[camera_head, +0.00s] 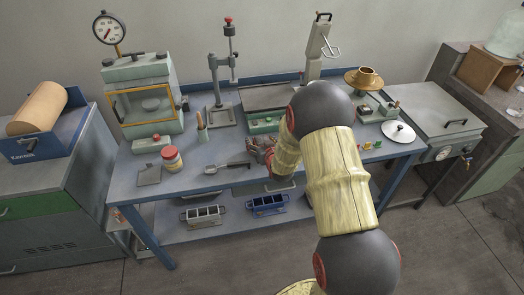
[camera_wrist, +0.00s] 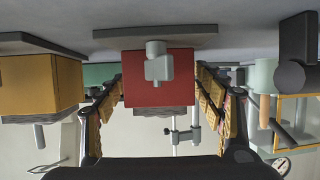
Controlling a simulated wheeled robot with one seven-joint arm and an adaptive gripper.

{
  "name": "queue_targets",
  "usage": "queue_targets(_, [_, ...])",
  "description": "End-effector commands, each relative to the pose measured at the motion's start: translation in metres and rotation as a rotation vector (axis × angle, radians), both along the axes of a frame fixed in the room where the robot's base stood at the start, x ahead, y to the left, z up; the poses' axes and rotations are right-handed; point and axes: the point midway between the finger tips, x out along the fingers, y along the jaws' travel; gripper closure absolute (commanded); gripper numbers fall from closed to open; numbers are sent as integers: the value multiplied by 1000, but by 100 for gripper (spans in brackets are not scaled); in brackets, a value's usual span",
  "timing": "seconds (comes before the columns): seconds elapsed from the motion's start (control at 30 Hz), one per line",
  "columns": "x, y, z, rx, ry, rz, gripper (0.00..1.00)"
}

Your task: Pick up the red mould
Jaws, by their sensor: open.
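The red mould (camera_wrist: 160,88) is a red block with a grey knob on its near face. It shows at the middle of the wrist view, which is upside down, and rests against a grey plate on the bench. My gripper (camera_head: 262,149) is low over the middle of the bench in the head view. Its jointed fingers are open, one on each side of the red block in the wrist view. I cannot tell whether they touch it. In the head view the mould cannot be made out behind my gripper and arm.
An orange-yellow block (camera_wrist: 55,86) stands close beside the left finger in the wrist view.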

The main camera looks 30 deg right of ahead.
Motion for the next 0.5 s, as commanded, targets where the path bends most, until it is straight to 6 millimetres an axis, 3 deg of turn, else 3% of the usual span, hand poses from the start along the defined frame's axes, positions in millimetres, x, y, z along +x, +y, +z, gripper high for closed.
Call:
queue_targets(0.17, [19, -4, -10, 0, 1, -1, 32])
queue_targets(0.37, [20, -5, -9, 0, 0, -1, 32])
queue_targets(0.5, [20, -5, -9, 0, 0, -1, 39])
